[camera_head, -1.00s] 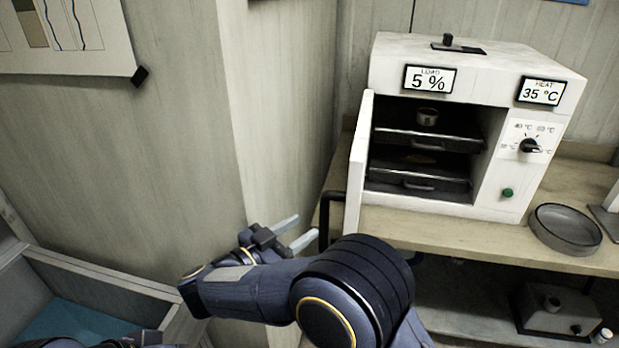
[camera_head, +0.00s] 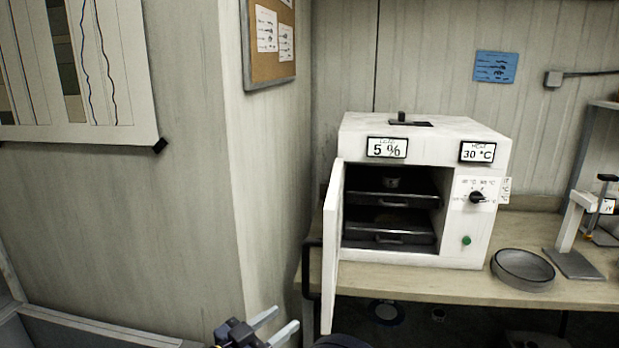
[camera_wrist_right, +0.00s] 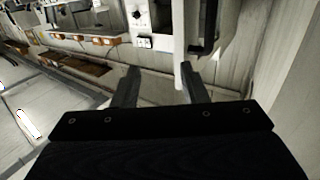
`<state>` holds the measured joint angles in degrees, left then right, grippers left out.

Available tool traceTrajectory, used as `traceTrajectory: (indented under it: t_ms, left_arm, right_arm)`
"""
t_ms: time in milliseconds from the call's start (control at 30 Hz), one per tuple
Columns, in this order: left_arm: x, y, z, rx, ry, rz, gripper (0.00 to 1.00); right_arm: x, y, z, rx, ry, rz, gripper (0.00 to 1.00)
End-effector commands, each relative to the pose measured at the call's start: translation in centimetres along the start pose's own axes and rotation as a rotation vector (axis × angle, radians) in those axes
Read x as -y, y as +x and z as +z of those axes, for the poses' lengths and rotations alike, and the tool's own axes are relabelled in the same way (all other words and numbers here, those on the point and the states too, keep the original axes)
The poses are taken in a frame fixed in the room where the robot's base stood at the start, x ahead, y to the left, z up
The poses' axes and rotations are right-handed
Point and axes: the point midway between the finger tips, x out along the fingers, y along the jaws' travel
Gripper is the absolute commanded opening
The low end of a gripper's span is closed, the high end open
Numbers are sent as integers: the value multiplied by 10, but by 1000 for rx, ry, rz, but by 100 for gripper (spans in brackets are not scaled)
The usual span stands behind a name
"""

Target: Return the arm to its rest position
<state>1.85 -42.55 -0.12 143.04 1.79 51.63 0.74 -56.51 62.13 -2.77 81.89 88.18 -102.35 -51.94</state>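My right gripper (camera_head: 272,330) is at the bottom edge of the head view, left of the oven's open door. Its two fingers are apart with nothing between them. In the right wrist view the gripper (camera_wrist_right: 160,82) also shows spread, empty fingers, with the oven door (camera_wrist_right: 181,40) beyond them. The white oven (camera_head: 425,150) stands on the bench with its door (camera_head: 333,245) swung open. Its displays read 5 % and 30 °C. Two dark trays sit inside, and a small cup (camera_head: 392,182) is on the upper tray (camera_head: 385,200). My left gripper is not in view.
A round grey dish (camera_head: 523,268) and a white stand (camera_head: 572,235) are on the wooden bench (camera_head: 450,285) right of the oven. The oven door juts out past the bench edge near my right gripper. A wall (camera_head: 190,220) is close on the left.

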Motion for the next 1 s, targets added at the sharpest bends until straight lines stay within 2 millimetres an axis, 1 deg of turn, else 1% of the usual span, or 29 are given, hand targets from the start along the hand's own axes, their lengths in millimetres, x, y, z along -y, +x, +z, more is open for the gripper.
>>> traceTrajectory:
  t_ms: [33,167,367,567,667,767,800,867,933,967,1000]
  left_arm:
    - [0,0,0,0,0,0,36]
    - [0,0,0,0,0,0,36]
    - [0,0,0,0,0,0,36]
    - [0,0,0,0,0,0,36]
    - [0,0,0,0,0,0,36]
    - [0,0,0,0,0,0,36]
    - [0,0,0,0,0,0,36]
    - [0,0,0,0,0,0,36]
    - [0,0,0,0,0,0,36]
    - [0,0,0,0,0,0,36]
    - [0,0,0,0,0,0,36]
  right_arm:
    - [1,8,-4,10,18,-13,39]
    - [5,22,-12,32,58,-60,39]
    - [10,50,-28,73,135,-148,39]
    - [12,88,-55,134,245,-289,39]
    - [9,109,-72,173,309,-382,39]
    - [-2,131,-92,219,375,-499,39]
    - [-9,138,-101,241,400,-554,39]
    - [-25,148,-114,283,434,-647,39]
    - [-50,152,-124,342,452,-758,39]
    - [-62,151,-126,369,453,-802,39]
    - [-80,148,-127,408,447,-858,39]
